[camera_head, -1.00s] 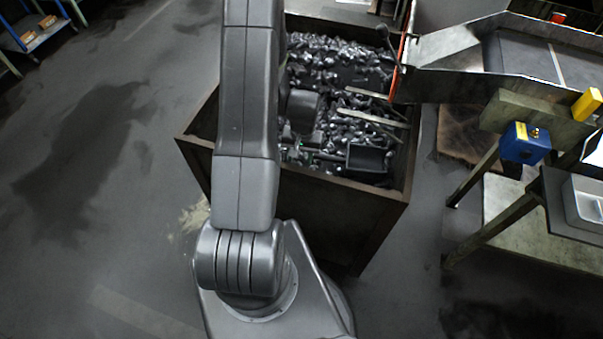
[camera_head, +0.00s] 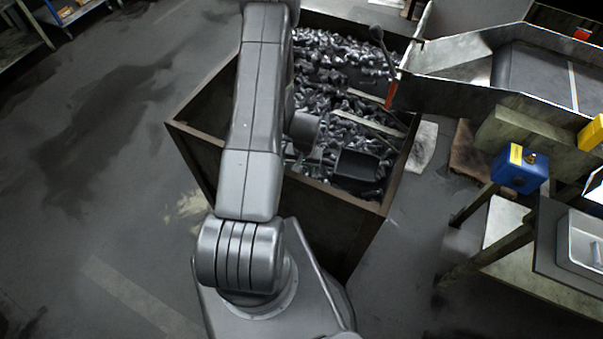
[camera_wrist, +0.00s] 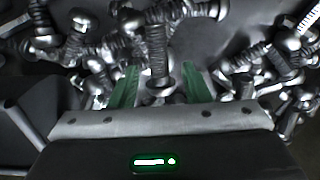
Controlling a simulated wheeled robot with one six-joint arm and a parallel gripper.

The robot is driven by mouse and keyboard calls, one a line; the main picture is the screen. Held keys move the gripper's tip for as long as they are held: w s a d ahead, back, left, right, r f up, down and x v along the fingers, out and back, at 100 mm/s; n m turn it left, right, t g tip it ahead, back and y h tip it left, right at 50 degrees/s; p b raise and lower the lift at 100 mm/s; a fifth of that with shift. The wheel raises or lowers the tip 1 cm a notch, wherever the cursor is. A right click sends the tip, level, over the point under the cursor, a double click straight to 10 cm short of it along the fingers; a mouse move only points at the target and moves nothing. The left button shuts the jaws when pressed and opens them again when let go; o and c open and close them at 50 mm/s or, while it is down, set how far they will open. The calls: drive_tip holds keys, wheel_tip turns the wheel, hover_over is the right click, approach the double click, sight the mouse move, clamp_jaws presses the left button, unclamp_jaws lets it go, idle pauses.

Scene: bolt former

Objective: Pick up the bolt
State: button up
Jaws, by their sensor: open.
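Many grey metal bolts (camera_head: 325,65) lie in a loose heap inside a large brown-sided bin (camera_head: 345,200). In the head view my arm hides most of the gripper, which reaches down into the bin.
More bolts crowd both sides of the gripper. A dark square box (camera_head: 357,168) sits in the bin's near right part. A metal chute (camera_head: 450,95) meets the bin's right side. A table with a blue box (camera_head: 520,168) stands at right. The floor at left is clear.

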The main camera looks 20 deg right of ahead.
drive_tip(key=c, duration=0.9)
drive_tip(key=shift+r, duration=0.15)
